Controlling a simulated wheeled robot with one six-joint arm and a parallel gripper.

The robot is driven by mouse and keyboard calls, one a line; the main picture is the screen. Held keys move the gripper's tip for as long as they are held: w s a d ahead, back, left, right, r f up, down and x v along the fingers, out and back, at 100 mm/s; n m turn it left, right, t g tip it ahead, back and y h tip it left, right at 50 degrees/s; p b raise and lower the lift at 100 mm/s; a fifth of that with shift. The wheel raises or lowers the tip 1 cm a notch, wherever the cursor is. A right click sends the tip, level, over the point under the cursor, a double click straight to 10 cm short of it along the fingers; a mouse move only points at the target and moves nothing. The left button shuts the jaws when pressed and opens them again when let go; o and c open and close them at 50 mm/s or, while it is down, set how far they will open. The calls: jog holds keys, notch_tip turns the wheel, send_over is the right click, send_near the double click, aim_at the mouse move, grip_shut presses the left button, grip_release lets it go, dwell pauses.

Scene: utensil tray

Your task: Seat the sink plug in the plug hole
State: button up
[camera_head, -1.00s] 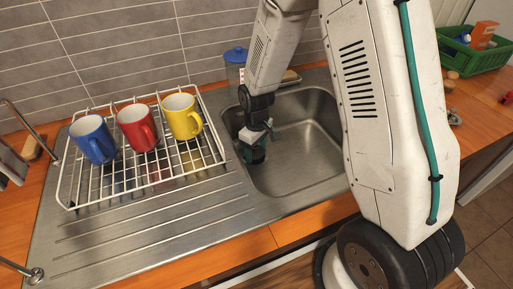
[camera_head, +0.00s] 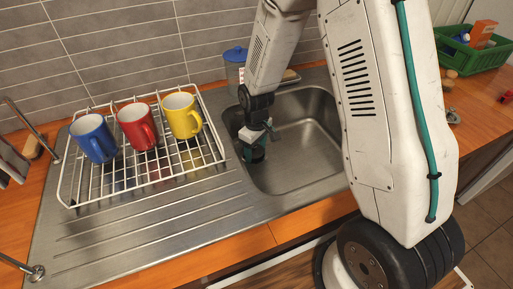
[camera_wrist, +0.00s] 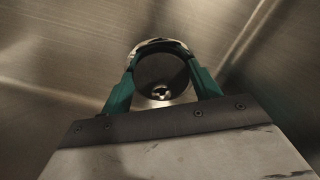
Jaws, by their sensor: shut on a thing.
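My gripper (camera_head: 257,153) is low in the left part of the steel sink basin. In the wrist view its two teal fingers (camera_wrist: 162,78) are shut on the sink plug (camera_wrist: 162,70), a dark round disc with a pale rim at its far edge. The plug hole (camera_wrist: 160,94) shows as a small bright metal ring with a dark centre, at the near edge of the plug in that view. The plug hides part of it. I cannot tell whether the plug touches the basin floor. The gripper hides the hole in the head view.
The basin (camera_head: 310,150) is otherwise empty, with free room to the right. A white wire rack (camera_head: 75,190) holds blue, red and yellow mugs on the left drainer. A blue-lidded container (camera_head: 236,56) stands behind the sink. A green crate (camera_head: 475,62) is at the far right.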

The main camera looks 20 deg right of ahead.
jog(key=shift+s+f, duration=0.45)
jog(key=shift+f, duration=0.15)
jog(key=o, duration=1.1)
jog(key=shift+d, duration=0.1)
jog(key=shift+c, duration=0.2)
jog(key=shift+a, duration=0.2)
jog(key=shift+c, duration=0.6)
jog(key=shift+w+r, duration=0.1)
jog(key=shift+r, duration=0.05)
jog(key=shift+w+r, duration=0.1)
jog(key=shift+w, duration=0.05)
jog(key=shift+o, duration=0.6)
jog(key=shift+w+a+r, duration=0.1)
jog(key=shift+a+r, duration=0.1)
jog(key=shift+r, duration=0.45)
jog(key=shift+w+d+r, duration=0.1)
jog(key=shift+d+r, duration=0.05)
jog(key=shift+r, duration=0.6)
jog(key=shift+d+r, duration=0.15)
jog(key=shift+r, duration=0.6)
